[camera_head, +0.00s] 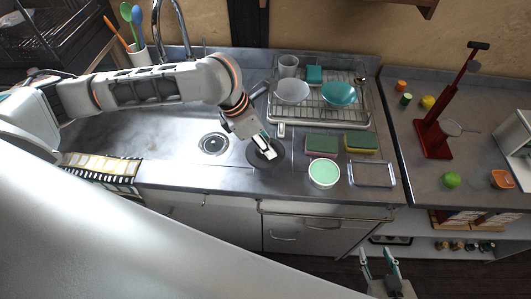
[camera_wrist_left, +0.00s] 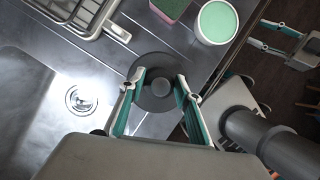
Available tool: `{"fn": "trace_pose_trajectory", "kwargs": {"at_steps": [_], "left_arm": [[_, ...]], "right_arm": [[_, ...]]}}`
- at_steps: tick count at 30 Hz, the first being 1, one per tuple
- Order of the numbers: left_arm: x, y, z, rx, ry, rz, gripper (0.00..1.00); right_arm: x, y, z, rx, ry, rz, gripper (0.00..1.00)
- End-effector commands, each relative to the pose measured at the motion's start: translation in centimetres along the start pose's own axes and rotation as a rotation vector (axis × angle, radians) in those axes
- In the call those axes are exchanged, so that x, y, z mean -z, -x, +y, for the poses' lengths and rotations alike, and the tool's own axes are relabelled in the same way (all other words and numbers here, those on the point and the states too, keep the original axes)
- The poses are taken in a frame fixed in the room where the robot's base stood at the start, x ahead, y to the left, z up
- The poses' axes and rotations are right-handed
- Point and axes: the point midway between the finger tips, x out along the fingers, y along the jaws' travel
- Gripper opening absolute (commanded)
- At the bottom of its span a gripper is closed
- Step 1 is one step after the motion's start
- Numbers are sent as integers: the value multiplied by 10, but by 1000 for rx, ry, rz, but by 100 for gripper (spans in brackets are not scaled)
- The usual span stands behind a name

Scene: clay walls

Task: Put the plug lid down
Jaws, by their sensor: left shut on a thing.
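The plug lid (camera_head: 256,160) is a dark round disc with a raised centre knob, at the right side of the steel sink counter. My left gripper (camera_head: 266,150) is over it, pointing down. In the left wrist view the lid (camera_wrist_left: 153,101) lies between the fingertips of my left gripper (camera_wrist_left: 158,78), which is shut on it. I cannot tell whether the lid touches the counter. My right gripper (camera_head: 379,254) is open and empty in front of the counter, low in the picture; its fingers also show in the left wrist view (camera_wrist_left: 270,35).
The drain hole (camera_head: 213,144) is left of the lid. A mint-green bowl (camera_head: 324,173), sponges (camera_head: 322,145) and a metal tray (camera_head: 372,174) stand to the right. A dish rack (camera_head: 318,118) with bowls is behind. Bare steel lies around the drain.

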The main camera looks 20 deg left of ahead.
Motion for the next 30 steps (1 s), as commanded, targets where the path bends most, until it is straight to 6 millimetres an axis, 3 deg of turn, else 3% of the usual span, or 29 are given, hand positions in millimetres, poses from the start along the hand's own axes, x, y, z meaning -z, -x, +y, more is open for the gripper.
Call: {"fn": "trace_pose_trajectory", "kwargs": {"at_steps": [5, 13, 26, 27, 28, 30], "left_arm": [[3, -9, 0, 1, 0, -1, 8], [17, -42, -1, 2, 1, 0, 8], [19, -47, 0, 0, 0, -1, 8], [19, -47, 0, 0, 0, -1, 43], [19, -47, 0, 0, 0, -1, 50], [19, -47, 0, 0, -1, -1, 50]], "right_arm": [[1, -1, -2, 4, 0, 3, 40], [-1, -3, -8, 13, -2, 6, 40], [2, -3, -8, 12, -2, 11, 40], [2, -3, -7, 11, -2, 11, 40], [2, -3, -7, 11, -2, 11, 40], [2, -3, -7, 10, -2, 11, 40]]}}
